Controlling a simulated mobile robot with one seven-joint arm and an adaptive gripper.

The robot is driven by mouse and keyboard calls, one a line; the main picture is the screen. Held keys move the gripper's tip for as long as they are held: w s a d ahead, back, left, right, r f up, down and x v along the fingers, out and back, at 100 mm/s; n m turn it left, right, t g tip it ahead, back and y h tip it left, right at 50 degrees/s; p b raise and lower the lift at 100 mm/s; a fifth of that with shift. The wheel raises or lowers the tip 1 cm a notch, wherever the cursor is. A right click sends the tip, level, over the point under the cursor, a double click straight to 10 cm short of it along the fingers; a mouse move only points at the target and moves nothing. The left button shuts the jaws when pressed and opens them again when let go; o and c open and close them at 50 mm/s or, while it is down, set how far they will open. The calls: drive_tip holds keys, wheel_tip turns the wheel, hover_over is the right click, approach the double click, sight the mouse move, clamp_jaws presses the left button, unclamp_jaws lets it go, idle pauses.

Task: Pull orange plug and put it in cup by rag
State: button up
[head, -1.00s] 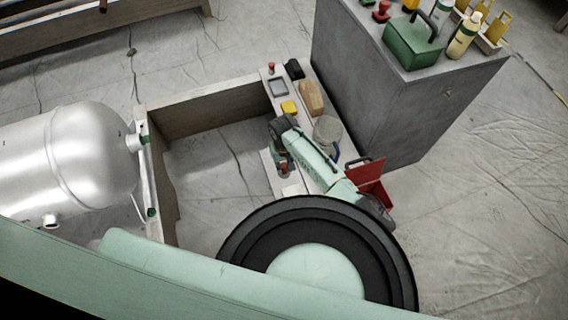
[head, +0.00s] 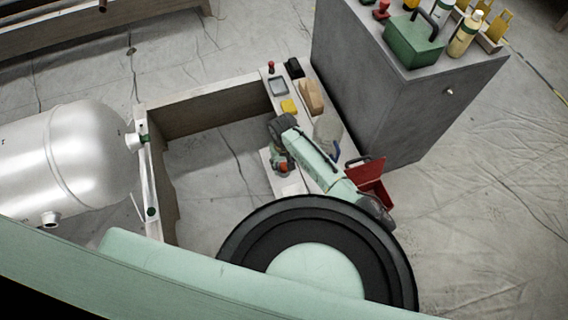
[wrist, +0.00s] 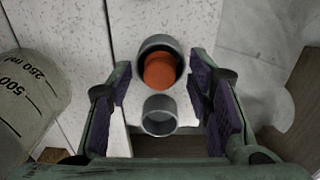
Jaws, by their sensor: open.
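The orange plug (wrist: 160,71) sits inside a round grey socket (wrist: 146,45) in the wrist view. A smaller grey ring (wrist: 159,115) stands just below it in that picture. My gripper (wrist: 160,82) is open, with its purple-padded fingers on either side of the socket and plug, apart from them. A clear cup with measuring marks (wrist: 30,95) is at the left of the wrist view. It also shows in the head view (head: 327,131), right of my arm. A tan folded thing (head: 311,97), perhaps the rag, lies above the cup. The plug is small near my wrist (head: 282,162).
A yellow block (head: 289,106), a grey tray (head: 278,87) and a black item (head: 294,68) share the white board. A grey cabinet (head: 405,105) is to the right, and a metal tank (head: 70,155) to the left.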

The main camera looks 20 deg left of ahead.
wheel_tip(320, 180, up, 12)
drive_tip(key=shift+f, duration=0.15)
idle(0.3)
